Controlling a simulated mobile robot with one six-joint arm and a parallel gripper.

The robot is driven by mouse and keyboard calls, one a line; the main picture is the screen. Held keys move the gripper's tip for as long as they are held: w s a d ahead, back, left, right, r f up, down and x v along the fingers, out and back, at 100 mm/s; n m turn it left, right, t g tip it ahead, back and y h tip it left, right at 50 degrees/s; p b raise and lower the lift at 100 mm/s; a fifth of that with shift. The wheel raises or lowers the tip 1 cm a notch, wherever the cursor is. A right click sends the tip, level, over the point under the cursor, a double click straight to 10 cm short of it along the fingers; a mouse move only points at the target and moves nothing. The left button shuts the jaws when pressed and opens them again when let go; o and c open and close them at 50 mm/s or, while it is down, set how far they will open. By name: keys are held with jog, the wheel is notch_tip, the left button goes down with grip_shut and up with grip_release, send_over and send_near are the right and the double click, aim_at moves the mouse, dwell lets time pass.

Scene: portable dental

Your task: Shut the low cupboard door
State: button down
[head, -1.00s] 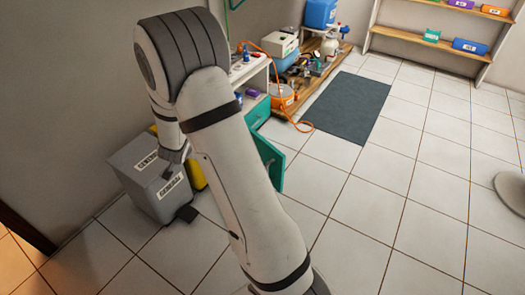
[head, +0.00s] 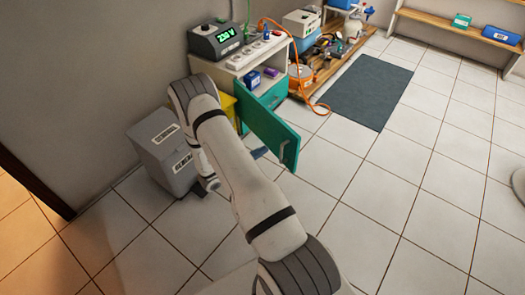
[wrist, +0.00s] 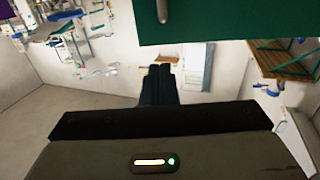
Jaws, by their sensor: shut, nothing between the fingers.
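The low cupboard door (head: 268,130) is a green panel with a light handle. It stands open, swung out into the room from the white cabinet (head: 238,72). In the wrist view the door (wrist: 225,22) fills the upper right, with its handle (wrist: 162,10) at the top edge. My gripper (wrist: 160,72) is shut and empty, its dark fingers just below the door in that picture. I cannot tell whether they touch it. In the head view my arm hides most of the gripper.
A grey labelled bin (head: 163,150) stands left of my arm by the wall. A power unit (head: 220,38) sits on the cabinet. An orange hose (head: 312,98) trails on the floor near a dark mat (head: 358,88).

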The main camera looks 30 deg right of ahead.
aim_at(291, 135)
jog(key=d+b, duration=0.1)
jog(key=d, duration=0.5)
jog(key=d+b, duration=0.1)
jog(key=d, duration=0.3)
jog(key=shift+w+f+b, duration=0.1)
jog(key=shift+w+b, duration=0.25)
jog(key=shift+w+d, duration=0.1)
jog(key=shift+d, duration=0.5)
